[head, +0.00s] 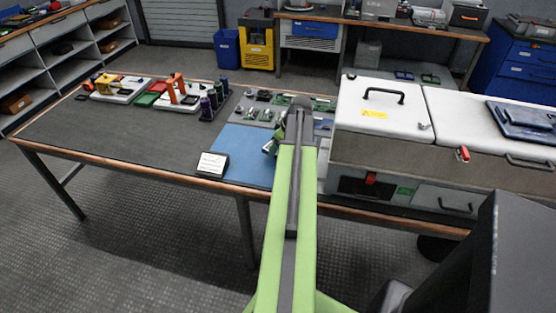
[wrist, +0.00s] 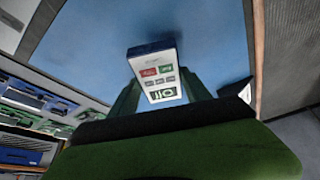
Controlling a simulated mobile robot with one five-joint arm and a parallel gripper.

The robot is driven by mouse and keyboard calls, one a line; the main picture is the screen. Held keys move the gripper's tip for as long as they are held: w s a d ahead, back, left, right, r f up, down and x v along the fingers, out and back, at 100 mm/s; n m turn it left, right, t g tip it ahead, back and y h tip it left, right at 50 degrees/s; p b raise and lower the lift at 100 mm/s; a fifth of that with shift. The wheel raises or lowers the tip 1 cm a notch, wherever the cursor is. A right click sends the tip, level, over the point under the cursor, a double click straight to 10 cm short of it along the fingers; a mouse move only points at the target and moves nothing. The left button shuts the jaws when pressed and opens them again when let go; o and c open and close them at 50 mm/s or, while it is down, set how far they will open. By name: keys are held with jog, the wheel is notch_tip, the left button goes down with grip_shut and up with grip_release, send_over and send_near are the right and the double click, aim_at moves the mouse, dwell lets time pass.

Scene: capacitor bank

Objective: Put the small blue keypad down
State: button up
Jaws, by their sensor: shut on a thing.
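The small blue keypad (wrist: 153,72) shows in the wrist view, with blue sides and a pale face bearing red, green and grey marks. My gripper (wrist: 160,94) is shut on it, with a green finger on either side. Behind it spreads the blue mat (wrist: 95,35), and I cannot tell whether the keypad touches it. In the head view my gripper (head: 270,147) is over the right part of the blue mat (head: 238,143), largely hidden by my green arm. The keypad cannot be made out there.
A small black-edged white device (head: 212,165) lies at the mat's front left. Circuit boards (head: 262,97) lie behind the mat. Trays and spools (head: 210,100) stand at the back left. The bench's left part (head: 90,130) is clear.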

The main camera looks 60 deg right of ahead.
notch_tip(320, 180, down, 4)
jog(key=b, duration=0.4)
jog(key=shift+r, duration=0.25)
jog(key=shift+f, duration=0.2)
jog(key=o, duration=1.5)
jog(key=shift+c, duration=0.2)
